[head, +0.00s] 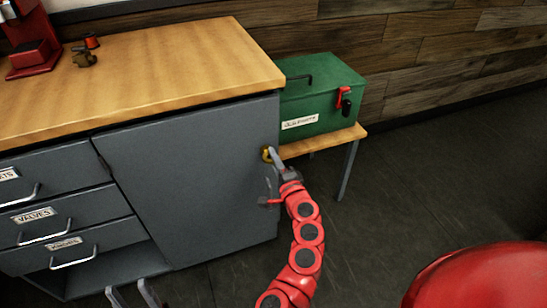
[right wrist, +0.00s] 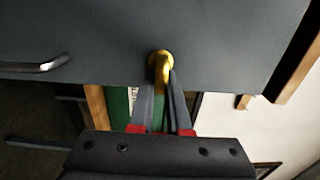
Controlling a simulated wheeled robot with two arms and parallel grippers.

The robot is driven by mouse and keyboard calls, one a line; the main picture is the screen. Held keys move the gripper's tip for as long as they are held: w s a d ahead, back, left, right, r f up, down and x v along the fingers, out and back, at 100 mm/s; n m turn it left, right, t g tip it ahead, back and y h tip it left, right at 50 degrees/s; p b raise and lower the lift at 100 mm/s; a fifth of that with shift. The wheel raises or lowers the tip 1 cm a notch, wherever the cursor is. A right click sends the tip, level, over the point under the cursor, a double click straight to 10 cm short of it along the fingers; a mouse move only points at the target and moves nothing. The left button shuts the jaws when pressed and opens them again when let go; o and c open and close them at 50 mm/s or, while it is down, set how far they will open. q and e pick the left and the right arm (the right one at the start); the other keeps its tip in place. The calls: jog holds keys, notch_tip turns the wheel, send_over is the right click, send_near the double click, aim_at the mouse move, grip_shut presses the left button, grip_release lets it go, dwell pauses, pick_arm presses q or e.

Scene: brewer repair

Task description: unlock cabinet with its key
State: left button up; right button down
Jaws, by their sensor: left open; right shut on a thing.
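The grey cabinet door (head: 185,180) looks closed under the wooden top. A round gold lock (head: 266,154) sits near the door's right edge. My right gripper (head: 275,155) is at the lock, its fingers shut on a gold key (right wrist: 161,78). In the right wrist view the key's shank meets the gold lock ring in the door; how deep it sits is hidden. A metal door handle (right wrist: 38,67) shows left of the lock in that view. My left gripper (head: 131,295) is open and empty at the bottom edge of the head view, low in front of the cabinet.
Labelled drawers (head: 50,218) stand left of the door. A green toolbox (head: 318,95) sits on a low wooden stand (head: 345,136) right of the cabinet. A red round seat (head: 480,278) is at the lower right. The floor (head: 420,175) between is clear.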

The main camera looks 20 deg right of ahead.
jog(key=c, duration=0.9)
grip_release()
jog(key=s+p, duration=0.1)
jog(key=s, duration=0.4)
jog(key=s+p, duration=0.1)
jog(key=s, duration=0.5)
jog(key=s+p, duration=0.1)
jog(key=s, duration=0.5)
jog(key=shift+s+d, duration=0.25)
jog(key=shift+d, duration=0.05)
jog(key=shift+f, duration=0.1)
